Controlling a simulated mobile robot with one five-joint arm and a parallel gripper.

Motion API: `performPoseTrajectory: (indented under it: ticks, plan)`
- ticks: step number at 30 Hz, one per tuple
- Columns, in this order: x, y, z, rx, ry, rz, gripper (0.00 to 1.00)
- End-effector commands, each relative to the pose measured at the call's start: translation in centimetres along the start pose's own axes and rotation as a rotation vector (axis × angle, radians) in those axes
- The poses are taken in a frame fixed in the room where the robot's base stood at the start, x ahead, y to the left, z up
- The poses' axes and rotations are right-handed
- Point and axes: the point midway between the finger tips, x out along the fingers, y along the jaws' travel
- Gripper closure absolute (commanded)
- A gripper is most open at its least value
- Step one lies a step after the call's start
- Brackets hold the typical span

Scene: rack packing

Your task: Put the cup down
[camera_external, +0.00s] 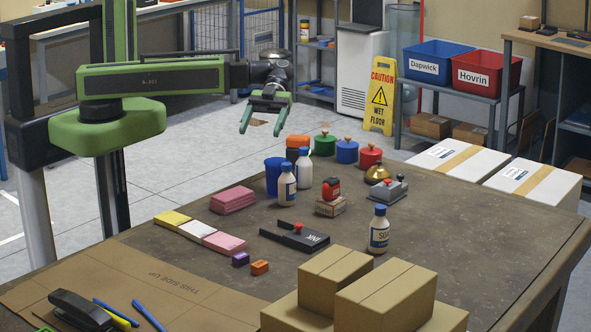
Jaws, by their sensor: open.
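The blue cup (272,178) stands upright on the brown table (440,235), near its back left edge. A white bottle with a blue label (287,186) stands close in front of it and hides part of its right side. My gripper (262,130) is open and empty, with its green fingers spread and pointing down. It hangs above and behind the cup in the picture, clear of the table items and apart from the cup.
An orange-lidded jar (298,145) and another white bottle (304,168) crowd the cup's right side. Green (324,145), blue (347,151) and red (370,157) lidded pots stand behind. Cardboard boxes (385,295) fill the front.

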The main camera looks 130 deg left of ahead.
Motion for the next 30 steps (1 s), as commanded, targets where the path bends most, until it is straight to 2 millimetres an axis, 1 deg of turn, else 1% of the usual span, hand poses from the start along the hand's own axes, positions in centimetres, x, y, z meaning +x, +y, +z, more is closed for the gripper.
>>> performPoseTrajectory:
  ticks: [1, 2, 3, 6, 9, 12, 14, 17, 27, 30]
  plan:
    - [-2.9, -0.3, 3.4, -0.026, 0.021, -0.075, 0.26]
    - [-4.7, -0.3, 4.6, -0.04, 0.029, -0.114, 0.26]
    - [-6.9, -0.2, 6.3, -0.06, 0.03, -0.161, 0.26]
    - [-10.9, 0.6, 9.3, -0.099, 0.028, -0.249, 0.26]
    - [-13.2, 1.2, 10.8, -0.12, 0.027, -0.297, 0.26]
    - [-14.0, 1.4, 11.1, -0.128, 0.027, -0.312, 0.26]
    - [-14.0, 1.4, 11.1, -0.128, 0.026, -0.312, 0.26]
    - [-13.0, 1.1, 11.2, -0.128, 0.026, -0.309, 0.26]
    - [-4.9, -1.3, 11.4, -0.127, 0.025, -0.306, 0.26]
    - [-3.2, -1.9, 11.3, -0.127, 0.025, -0.307, 0.26]
